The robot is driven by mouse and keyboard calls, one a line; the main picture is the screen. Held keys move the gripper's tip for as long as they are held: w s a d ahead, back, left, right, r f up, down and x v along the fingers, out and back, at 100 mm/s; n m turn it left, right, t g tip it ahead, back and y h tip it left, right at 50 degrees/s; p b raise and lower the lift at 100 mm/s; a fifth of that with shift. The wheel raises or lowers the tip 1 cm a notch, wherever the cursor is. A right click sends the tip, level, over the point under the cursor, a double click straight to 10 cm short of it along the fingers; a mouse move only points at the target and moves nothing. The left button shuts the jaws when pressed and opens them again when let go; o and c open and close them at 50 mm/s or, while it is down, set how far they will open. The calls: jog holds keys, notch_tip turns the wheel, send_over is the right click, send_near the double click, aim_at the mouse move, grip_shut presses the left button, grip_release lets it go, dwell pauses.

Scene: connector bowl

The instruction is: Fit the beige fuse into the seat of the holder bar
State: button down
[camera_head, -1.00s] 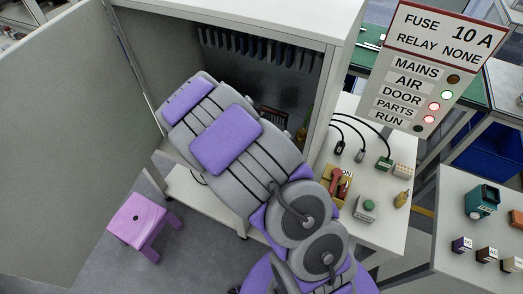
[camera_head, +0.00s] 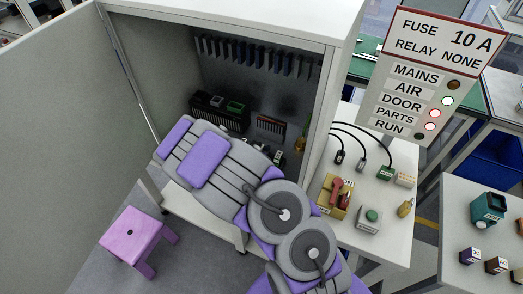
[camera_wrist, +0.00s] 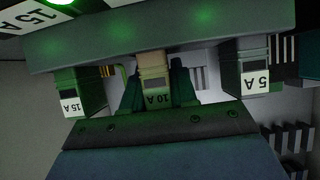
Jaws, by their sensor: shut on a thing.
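The beige fuse (camera_wrist: 152,64), labelled 10 A upside down in the wrist view, stands between the dark fingers of my gripper (camera_wrist: 157,88), which is shut on it. The grey-green holder bar (camera_wrist: 200,32) runs across the top of the wrist view. The fuse's upper end meets the bar's lower edge in the picture; I cannot tell whether it is in the seat or just in front. A 15 A fuse (camera_wrist: 76,92) hangs from the bar at left and a 5 A fuse (camera_wrist: 253,75) at right. In the head view my arm hides the gripper and fuse.
The cabinet (camera_head: 255,22) is open, its door (camera_head: 50,130) swung left. Inside are a dark rack (camera_head: 215,112) and a hanging row of strips (camera_head: 260,55). A side table (camera_head: 385,225) holds a tan box and connectors. A pink stool (camera_head: 135,235) stands on the floor. A sign (camera_head: 430,70) reads FUSE 10 A.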

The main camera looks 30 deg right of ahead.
jog(key=shift+f, duration=0.1)
jog(key=c, duration=0.9)
grip_release()
jog(key=s+a+r+n+g+y+p, duration=0.2)
jog(key=s+a+r+y, duration=0.3)
jog(key=s+a+r, duration=0.45)
jog(key=s+a+r+n+g+y+p, duration=0.1)
jog(key=s+a+r+n+y, duration=0.35)
jog(key=a, duration=0.85)
jog(key=s+d+r+n+g, duration=0.1)
jog(key=s+r, duration=0.3)
jog(key=s, duration=0.4)
jog(key=s+d+r+n+g, duration=0.1)
jog(key=s+d+r+g, duration=0.2)
jog(key=s, duration=0.6)
jog(key=s+d+r+n+g, duration=0.2)
jog(key=s+r, duration=0.3)
jog(key=s, duration=0.4)
jog(key=shift+d+r, duration=0.1)
jog(key=shift+r, duration=0.25)
